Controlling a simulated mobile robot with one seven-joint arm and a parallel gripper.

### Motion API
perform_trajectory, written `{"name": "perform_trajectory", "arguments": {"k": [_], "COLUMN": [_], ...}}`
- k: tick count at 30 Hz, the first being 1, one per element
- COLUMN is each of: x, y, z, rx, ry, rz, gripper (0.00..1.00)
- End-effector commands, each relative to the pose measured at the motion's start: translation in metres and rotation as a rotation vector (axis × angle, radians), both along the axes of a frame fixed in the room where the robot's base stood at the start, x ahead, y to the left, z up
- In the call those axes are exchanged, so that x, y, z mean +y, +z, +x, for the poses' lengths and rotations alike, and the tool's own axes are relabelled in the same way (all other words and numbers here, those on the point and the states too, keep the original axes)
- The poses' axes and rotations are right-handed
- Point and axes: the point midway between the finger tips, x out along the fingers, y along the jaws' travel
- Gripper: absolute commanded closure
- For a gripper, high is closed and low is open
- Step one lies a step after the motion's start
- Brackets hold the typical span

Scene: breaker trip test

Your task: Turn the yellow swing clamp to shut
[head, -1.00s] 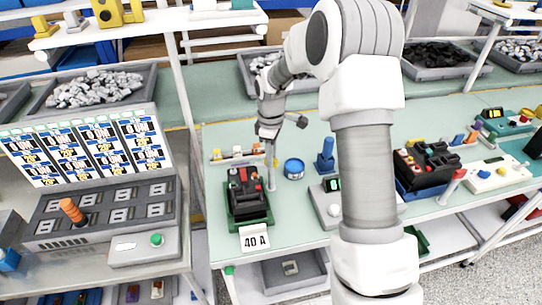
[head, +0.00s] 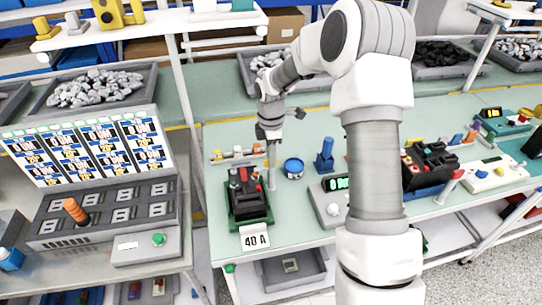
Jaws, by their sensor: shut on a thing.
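The yellow swing clamp (head: 270,163) shows only as a small yellow patch at the top of a grey post, beside a green fixture (head: 261,220) on the bench. The fixture holds a dark breaker (head: 243,192) with red parts. My gripper (head: 270,153) points down at the post from behind the fixture and is shut on the clamp. The fingers are small here, and much of the clamp is hidden by them. The clamp's exact angle cannot be told.
A blue round tin (head: 293,168) and a blue stand (head: 325,158) are right of my gripper. A rack with small coloured parts (head: 237,154) lies to its left. A meter (head: 333,205) stands nearer the front, partly behind my arm. A 40 A card (head: 255,240) hangs at the front edge.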

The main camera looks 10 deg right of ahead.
Motion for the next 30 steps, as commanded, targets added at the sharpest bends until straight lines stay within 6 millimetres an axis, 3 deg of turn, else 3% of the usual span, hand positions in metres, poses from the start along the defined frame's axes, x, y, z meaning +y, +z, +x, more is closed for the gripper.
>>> {"name": "perform_trajectory", "arguments": {"k": [10,11,16,25,30], "x": [0.0,0.0,0.0,0.0,0.0], "y": [0.001,0.001,0.001,0.001,0.019], "z": [0.001,0.001,0.001,0.0,0.001], "rx": [-0.003,-0.003,-0.002,-0.001,-0.005], "ry": [0.005,0.005,0.004,0.003,0.002], "rz": [0.0,0.0,0.0,0.0,-0.001], "gripper": [1.0,0.8,0.51,0.51,0.51]}}
